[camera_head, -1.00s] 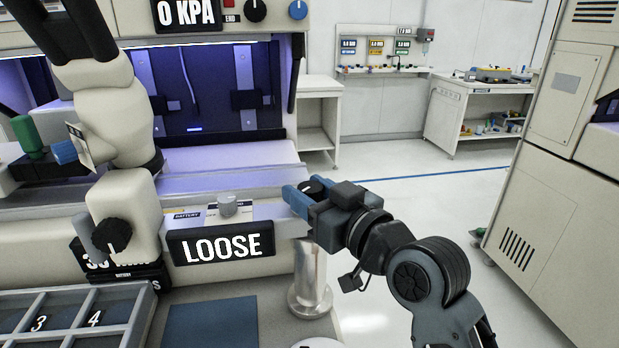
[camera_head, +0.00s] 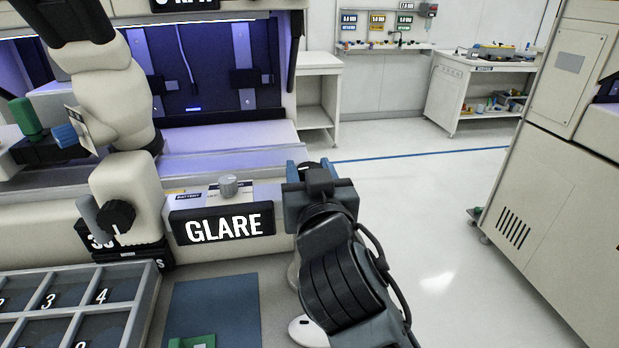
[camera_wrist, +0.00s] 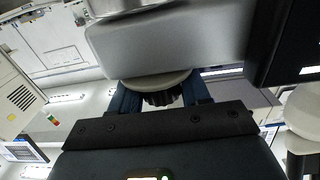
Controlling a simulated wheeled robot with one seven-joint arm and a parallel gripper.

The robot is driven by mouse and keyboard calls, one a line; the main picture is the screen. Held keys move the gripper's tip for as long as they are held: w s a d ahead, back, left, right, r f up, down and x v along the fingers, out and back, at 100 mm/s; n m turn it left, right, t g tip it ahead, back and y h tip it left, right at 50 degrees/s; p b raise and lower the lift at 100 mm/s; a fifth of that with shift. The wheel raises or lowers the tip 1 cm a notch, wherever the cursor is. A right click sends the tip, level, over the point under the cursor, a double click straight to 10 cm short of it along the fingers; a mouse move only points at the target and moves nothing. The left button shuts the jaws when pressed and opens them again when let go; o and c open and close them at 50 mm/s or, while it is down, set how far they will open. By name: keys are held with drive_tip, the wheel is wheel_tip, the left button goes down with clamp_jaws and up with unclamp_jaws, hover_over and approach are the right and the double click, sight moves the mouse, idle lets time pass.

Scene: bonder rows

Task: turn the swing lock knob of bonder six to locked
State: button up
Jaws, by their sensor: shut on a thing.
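A black ribbed knob (camera_wrist: 160,98) sits under a pale round collar between the blue fingers of my gripper (camera_wrist: 158,94) in the wrist view; it appears to be the swing lock knob. In the head view, my gripper (camera_head: 311,180) is at the right end of the bonder's front ledge, shut around the dark knob top (camera_head: 310,167). My wrist hides most of the knob and any lock marks. A black display (camera_head: 222,226) left of the gripper reads GLARE.
A grey knob (camera_head: 228,186) stands on the ledge behind the display. The microscope (camera_head: 125,150) with its black side knob (camera_head: 116,217) is at the left. A numbered tray (camera_head: 92,285) and blue mat (camera_head: 215,305) lie in front. The floor at right is open.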

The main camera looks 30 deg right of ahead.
drive_tip(key=shift+m+g+h+b, duration=0.3)
drive_tip(key=shift+m+h+b, duration=0.1)
drive_tip(key=shift+h, duration=0.2)
drive_tip(key=shift+f, duration=0.1)
drive_tip(key=o, duration=1)
drive_tip(key=shift+c, duration=0.2)
drive_tip(key=b+v, duration=0.1)
drive_tip(key=v, duration=0.6)
drive_tip(key=shift+s+a+b, duration=0.15)
drive_tip(key=shift+s+b, duration=0.2)
drive_tip(key=shift+b, duration=0.05)
